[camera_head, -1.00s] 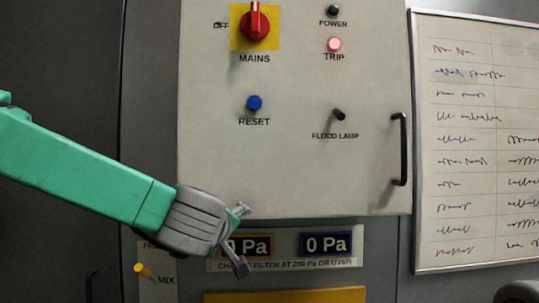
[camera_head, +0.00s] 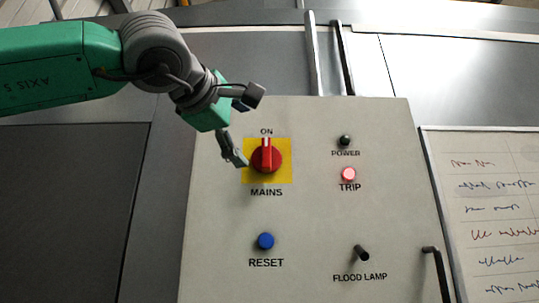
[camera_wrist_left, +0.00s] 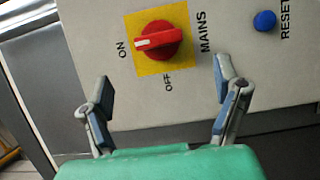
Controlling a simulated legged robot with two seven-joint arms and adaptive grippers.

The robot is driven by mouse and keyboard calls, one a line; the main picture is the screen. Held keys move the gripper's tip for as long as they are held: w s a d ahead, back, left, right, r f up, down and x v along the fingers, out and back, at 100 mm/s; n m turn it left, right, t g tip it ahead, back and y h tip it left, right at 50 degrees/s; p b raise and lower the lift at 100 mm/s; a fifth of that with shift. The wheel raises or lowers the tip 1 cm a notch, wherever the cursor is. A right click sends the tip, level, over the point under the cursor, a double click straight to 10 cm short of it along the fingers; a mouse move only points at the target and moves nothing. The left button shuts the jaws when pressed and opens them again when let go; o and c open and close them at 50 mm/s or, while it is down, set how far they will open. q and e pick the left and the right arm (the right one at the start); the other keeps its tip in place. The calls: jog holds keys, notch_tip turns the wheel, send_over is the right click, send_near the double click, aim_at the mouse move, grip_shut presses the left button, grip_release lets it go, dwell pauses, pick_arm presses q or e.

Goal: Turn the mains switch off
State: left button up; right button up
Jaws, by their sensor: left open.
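The mains switch (camera_head: 267,157) is a red rotary knob on a yellow plate (camera_head: 284,177), on the upper left of a grey panel. Its white mark points up at the ON label. In the left wrist view the red knob (camera_wrist_left: 158,40) shows ahead of my fingers, with its mark toward ON and the OFF label at its side. My left gripper (camera_head: 240,125) is just left of and above the knob, apart from it. In the left wrist view my left gripper (camera_wrist_left: 163,95) is open and empty, its two fingers spread. My right gripper is not in view.
The panel also carries a blue reset button (camera_head: 265,241), a lit red trip lamp (camera_head: 348,174), a dark power lamp (camera_head: 345,141) and a flood lamp switch (camera_head: 361,253). A black handle (camera_head: 433,262) juts out at right. A whiteboard (camera_head: 490,220) hangs further right.

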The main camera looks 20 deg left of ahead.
aim_at(263, 153)
pick_arm(q)
jog(key=w+p, duration=0.1)
jog(key=w, duration=0.2)
jog(key=w+d, duration=0.1)
jog(key=w, duration=0.3)
jog(key=w+p, duration=0.1)
jog(key=w, duration=0.3)
jog(key=shift+d+p, duration=0.3)
jog(key=shift+p, duration=0.05)
jog(key=shift+a, duration=0.1)
jog(key=c, duration=1.2)
